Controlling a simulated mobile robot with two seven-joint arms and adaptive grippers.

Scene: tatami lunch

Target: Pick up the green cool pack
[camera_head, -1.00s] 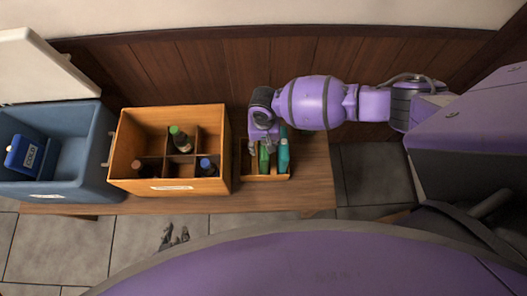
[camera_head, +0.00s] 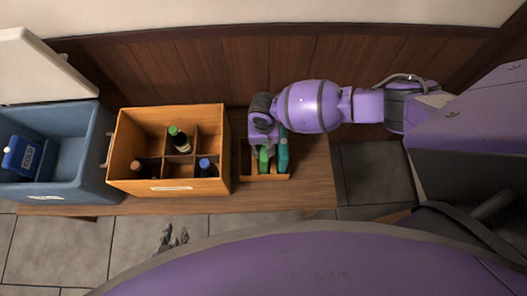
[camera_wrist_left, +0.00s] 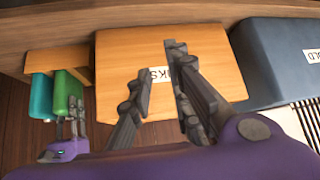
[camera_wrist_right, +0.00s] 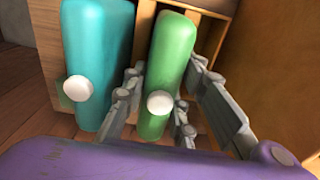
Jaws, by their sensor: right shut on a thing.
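The green cool pack (camera_head: 264,161) stands upright in a small wooden holder (camera_head: 246,172) on the bench. It also shows in the right wrist view (camera_wrist_right: 175,48), white cap toward the camera, and in the left wrist view (camera_wrist_left: 69,92). My right gripper (camera_wrist_right: 167,70) is shut on the green pack, one finger on each side. The arm hides part of the pack in the head view. A teal pack (camera_wrist_right: 95,52) stands beside it, apart from the fingers. My left gripper (camera_head: 174,237) is open and empty in front of the bench, its fingers apart in the left wrist view (camera_wrist_left: 158,62).
A wooden crate (camera_head: 119,178) with dividers and several bottles stands left of the holder. Further left is an open blue cooler (camera_head: 101,150) with a blue cool pack (camera_head: 24,157) inside. The bench (camera_head: 315,185) is bare right of the holder. A wooden wall (camera_head: 215,65) runs behind.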

